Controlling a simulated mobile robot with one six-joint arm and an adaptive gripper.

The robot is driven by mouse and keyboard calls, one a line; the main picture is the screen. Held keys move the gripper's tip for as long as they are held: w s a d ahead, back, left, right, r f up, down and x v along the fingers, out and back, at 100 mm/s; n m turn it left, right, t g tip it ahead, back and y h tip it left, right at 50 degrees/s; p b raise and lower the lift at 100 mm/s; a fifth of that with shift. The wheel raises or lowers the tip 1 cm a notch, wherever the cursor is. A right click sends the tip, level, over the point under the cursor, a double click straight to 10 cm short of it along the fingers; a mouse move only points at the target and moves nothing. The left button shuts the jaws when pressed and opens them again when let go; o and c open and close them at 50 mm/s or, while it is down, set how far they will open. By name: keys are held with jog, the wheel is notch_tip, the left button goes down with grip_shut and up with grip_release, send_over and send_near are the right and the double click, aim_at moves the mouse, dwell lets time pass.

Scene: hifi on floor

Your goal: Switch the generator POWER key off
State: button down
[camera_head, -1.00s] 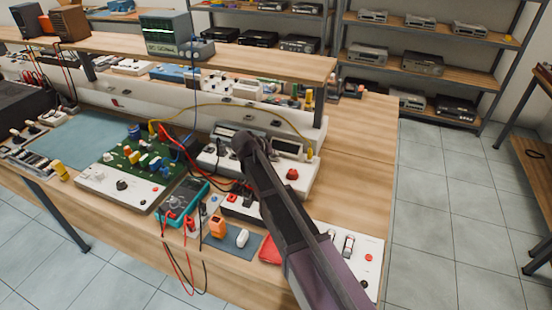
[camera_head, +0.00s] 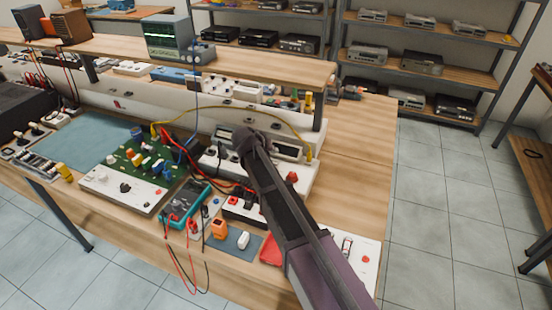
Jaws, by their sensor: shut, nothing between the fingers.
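A light grey instrument (camera_head: 208,158) with two dark display windows stands on the bench, right of the circuit board. It may be the generator, but I cannot read a label or make out a POWER key. A red button (camera_head: 292,177) shows at its front right. My gripper (camera_head: 246,143) is shut and empty, in front of or over this instrument's face. My gripper and arm hide the middle of the instrument and part of the bench in front. I cannot tell whether the gripper touches it.
A green circuit board (camera_head: 140,160), a teal multimeter (camera_head: 184,204) with leads and a white switch panel (camera_head: 366,258) crowd the bench. A yellow cable (camera_head: 235,108) arches behind the gripper. An oscilloscope (camera_head: 168,38) sits on the upper shelf. The bench's right end (camera_head: 365,140) is clear.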

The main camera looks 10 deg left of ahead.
jog(key=shift+r+p, duration=1.4)
jog(key=shift+r, duration=0.25)
jog(key=shift+d, duration=0.1)
